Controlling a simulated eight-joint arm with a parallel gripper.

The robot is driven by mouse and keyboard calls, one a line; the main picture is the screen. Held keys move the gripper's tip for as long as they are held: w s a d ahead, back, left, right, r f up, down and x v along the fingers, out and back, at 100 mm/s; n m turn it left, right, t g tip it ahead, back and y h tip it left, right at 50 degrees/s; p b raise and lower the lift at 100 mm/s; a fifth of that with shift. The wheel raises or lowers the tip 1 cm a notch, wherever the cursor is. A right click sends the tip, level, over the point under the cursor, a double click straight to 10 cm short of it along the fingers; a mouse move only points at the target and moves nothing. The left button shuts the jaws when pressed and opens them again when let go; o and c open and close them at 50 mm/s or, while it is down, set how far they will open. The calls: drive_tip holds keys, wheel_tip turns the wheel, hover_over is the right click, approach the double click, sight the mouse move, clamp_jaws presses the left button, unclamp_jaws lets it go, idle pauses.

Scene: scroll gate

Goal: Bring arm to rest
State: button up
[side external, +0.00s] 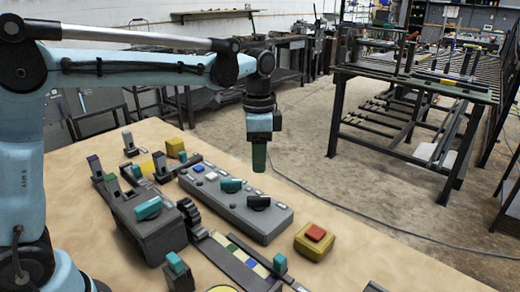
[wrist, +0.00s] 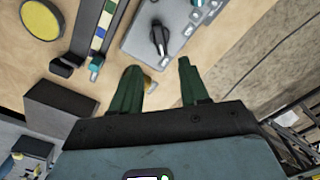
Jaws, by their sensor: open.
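My gripper (side external: 259,168) hangs fingers down in the air near the table's far edge in the side external view, behind the grey control panel. In the wrist view its two green fingers (wrist: 158,80) stand apart with nothing between them. The gripper is open and empty, and it touches nothing that I can see. From the side its fingers overlap, so their gap does not show there.
The grey panel (side external: 270,222) has a black knob and a teal knob. A yellow box with a red button (side external: 315,233) sits to its right. A grey block with a teal handle (side external: 148,208) and a colour-striped strip (side external: 246,262) stand in front. A yellow disc (wrist: 40,18) shows too.

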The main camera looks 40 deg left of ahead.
drive_tip(key=shift+r, duration=0.8)
drive_tip(key=s+a+f+n+t, duration=0.2)
drive_tip(key=s+n+t, duration=0.1)
drive_tip(key=s, duration=0.4)
drive_tip(key=s+a+f+n+t, duration=0.2)
drive_tip(key=s+n+t, duration=0.2)
drive_tip(key=s+n, duration=0.2)
drive_tip(key=shift+s+a+f, duration=0.15)
drive_tip(key=shift+s, duration=0.5)
